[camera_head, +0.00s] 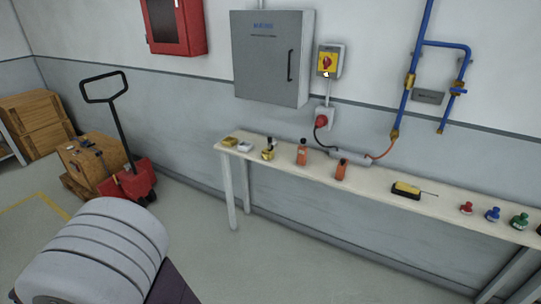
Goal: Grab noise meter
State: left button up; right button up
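Several small instruments lie or stand on a long pale table (370,179) against the wall. An upright orange device (302,156) with a dark rounded top looks most like a noise meter, but it is too small to be sure. A second, shorter orange device (341,171) with a dark top stands to its right. A yellow and black device (406,189) with a thin probe lies further right. A yellow and dark item (268,154) is left of the orange devices. Neither of my grippers is in view.
White rolls or tyres (95,250) fill the near left. A red pallet jack (130,180) and wooden crates (92,158) stand at left. Red (466,208), blue (493,214) and green (519,221) items sit on the table's right. Floor before the table is clear.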

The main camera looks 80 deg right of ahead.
aim_at(302, 150)
jog(key=z, duration=3.2)
jog(key=i, duration=2.25)
